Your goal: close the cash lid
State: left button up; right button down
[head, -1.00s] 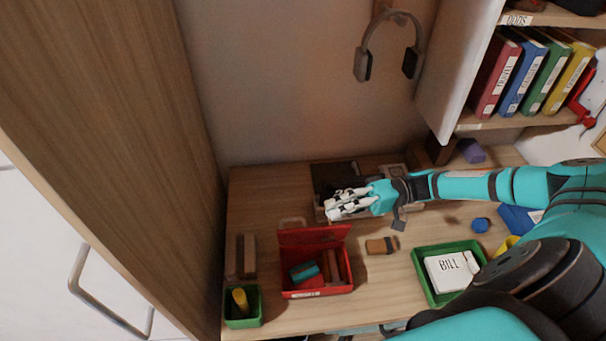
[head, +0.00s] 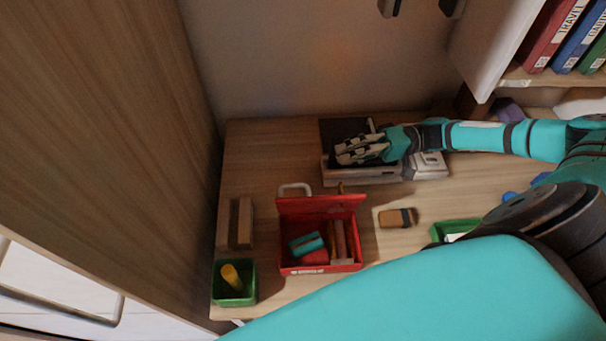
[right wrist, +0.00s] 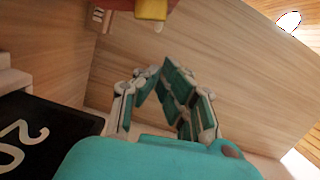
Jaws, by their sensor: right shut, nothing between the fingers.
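A grey box (head: 378,174) with a black panel (head: 338,130) stands at the back of the desk. I cannot tell for sure that this panel is the cash lid. My right gripper (head: 343,150) is shut and empty, over this box and in front of the panel, hiding part of both. In the right wrist view its fingers (right wrist: 168,72) meet over bare wood, and a black surface with white characters (right wrist: 30,130) lies at the left. A red box (head: 320,268) with its red lid (head: 320,204) raised holds several small items. My left gripper is not in view.
A green bin (head: 234,293) with a yellow item stands at the front left. Wooden blocks (head: 241,222) lie behind it, by the tall wooden side panel (head: 100,120). A brown-and-black block (head: 398,218) lies right of the red box. A green tray (head: 455,229) is partly hidden by my arm.

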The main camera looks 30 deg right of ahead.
pick_arm(q)
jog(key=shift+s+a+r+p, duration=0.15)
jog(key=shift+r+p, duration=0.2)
jog(key=shift+p, duration=0.45)
pick_arm(e)
jog(key=f+x, duration=0.2)
jog(key=x, duration=0.8)
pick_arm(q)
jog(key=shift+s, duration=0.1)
pick_arm(e)
jog(key=shift+w, duration=0.1)
